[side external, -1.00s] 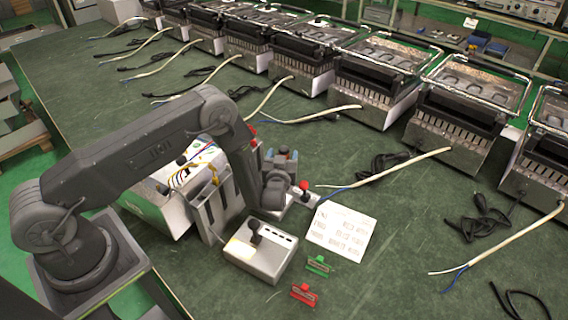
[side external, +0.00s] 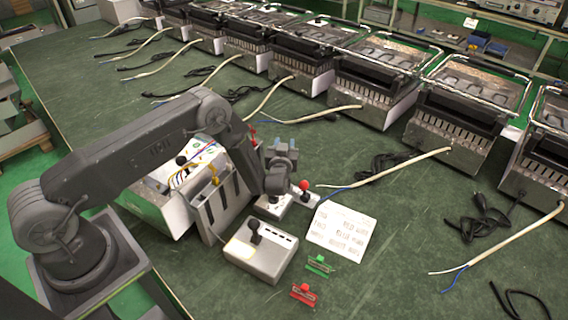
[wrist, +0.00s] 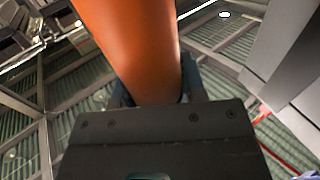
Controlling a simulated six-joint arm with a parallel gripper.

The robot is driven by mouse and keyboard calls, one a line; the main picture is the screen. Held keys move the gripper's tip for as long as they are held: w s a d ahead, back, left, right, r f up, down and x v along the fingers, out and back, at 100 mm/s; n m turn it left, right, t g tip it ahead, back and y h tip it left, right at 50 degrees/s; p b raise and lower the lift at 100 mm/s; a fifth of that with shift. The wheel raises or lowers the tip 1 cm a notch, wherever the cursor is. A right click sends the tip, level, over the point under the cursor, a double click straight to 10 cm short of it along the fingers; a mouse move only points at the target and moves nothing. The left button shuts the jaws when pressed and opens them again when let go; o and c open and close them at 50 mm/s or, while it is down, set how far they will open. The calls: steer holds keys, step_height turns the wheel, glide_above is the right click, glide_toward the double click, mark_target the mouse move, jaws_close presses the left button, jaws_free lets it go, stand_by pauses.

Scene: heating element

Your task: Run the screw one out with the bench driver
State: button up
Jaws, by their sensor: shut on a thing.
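My gripper (side external: 283,150) stands just beyond the slotted grey holder in the side view, with its fingers at the upper end of the wrist. In the wrist view it is shut on a thick orange cylinder (wrist: 140,45), which looks like the bench driver's handle. The cylinder rises from behind the dark plate and leaves the top of the frame. The driver's tip is not visible, and I cannot make out the driver in the side view. I cannot make out screw one. An opened white unit with coloured wires (side external: 192,172) stands left of the holder.
The slotted holder (side external: 222,205) stands close to my gripper. In front are a grey box with a black knob (side external: 268,262), a white card (side external: 342,231), a green clip (side external: 319,265) and a red clip (side external: 304,294). A red-knobbed block (side external: 304,187) sits right of my wrist.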

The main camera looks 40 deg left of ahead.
jaws_close()
steer(key=shift+r, duration=0.1)
step_height(320, 180, up, 28)
steer(key=f, duration=0.1)
steer(key=s+a+n+g+y, duration=0.4)
steer(key=a+g, duration=0.2)
steer(key=a, duration=0.4)
steer(key=s+a+n+g+y, duration=0.3)
steer(key=s+a+n+g, duration=0.2)
steer(key=a, duration=0.5)
steer(key=s+a+n+g+h, duration=0.1)
steer(key=s+a+n+g, duration=0.5)
steer(key=s+a+g, duration=0.5)
steer(key=shift+s+d+f, duration=0.15)
steer(key=shift+d+f, duration=0.05)
steer(key=shift+f, duration=0.65)
steer(key=shift+s+d+f, duration=0.1)
steer(key=shift+d+f, duration=0.15)
steer(key=shift+f, duration=0.6)
steer(key=shift+s+d+f, duration=0.15)
steer(key=shift+d+f, duration=0.05)
steer(key=shift+f, duration=0.65)
steer(key=shift+t, duration=0.3)
